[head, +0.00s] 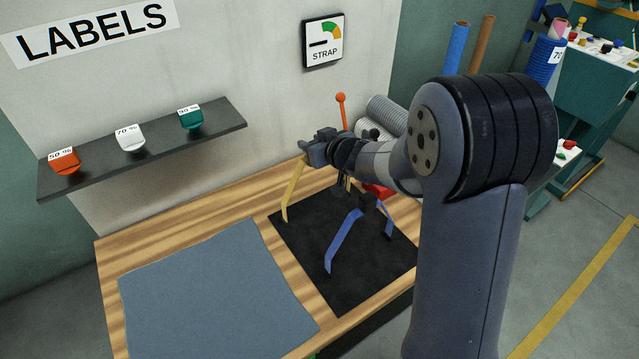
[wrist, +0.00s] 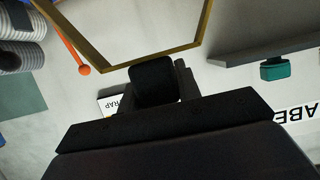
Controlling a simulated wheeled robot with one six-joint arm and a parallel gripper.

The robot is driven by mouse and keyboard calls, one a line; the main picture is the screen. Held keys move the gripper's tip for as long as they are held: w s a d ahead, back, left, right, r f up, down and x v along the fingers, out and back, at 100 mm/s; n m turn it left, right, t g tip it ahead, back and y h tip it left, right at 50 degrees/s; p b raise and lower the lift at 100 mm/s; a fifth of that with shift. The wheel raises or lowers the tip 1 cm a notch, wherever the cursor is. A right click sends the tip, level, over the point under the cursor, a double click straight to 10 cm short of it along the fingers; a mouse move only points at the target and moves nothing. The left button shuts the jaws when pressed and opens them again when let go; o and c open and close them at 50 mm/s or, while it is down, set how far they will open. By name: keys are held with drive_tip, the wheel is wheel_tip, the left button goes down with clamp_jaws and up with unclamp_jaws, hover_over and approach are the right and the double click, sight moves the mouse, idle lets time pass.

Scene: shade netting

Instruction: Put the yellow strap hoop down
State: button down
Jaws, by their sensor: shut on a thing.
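The yellow strap hoop (head: 292,189) hangs from my gripper (head: 308,154) in the head view. One bent leg reaches down over the left edge of the black mat (head: 345,291); I cannot tell if its foot touches. The rest is mostly hidden behind my arm. In the wrist view the hoop (wrist: 72,36) spreads as an open, angled band beyond my gripper (wrist: 155,80), which is shut on its middle. A blue strap hoop (head: 344,240) stands on the mat, right of the yellow one.
A blue-grey cloth (head: 215,295) covers the wooden bench's left part. A red-knobbed lever (head: 341,100) and a red item (head: 379,191) are near the mat's back. The wall shelf (head: 105,160) holds orange, white and green label clips. Grey rolls (head: 388,115) lie behind my arm.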

drive_tip(key=shift+f+b, duration=0.65)
drive_tip(key=shift+f, duration=2.1)
drive_tip(key=shift+f, duration=0.2)
drive_tip(key=c, duration=1)
unclamp_jaws()
drive_tip(key=shift+r, duration=0.1)
drive_tip(key=p+v, duration=0.1)
drive_tip(key=v, duration=1.1)
drive_tip(key=shift+d+r, duration=0.1)
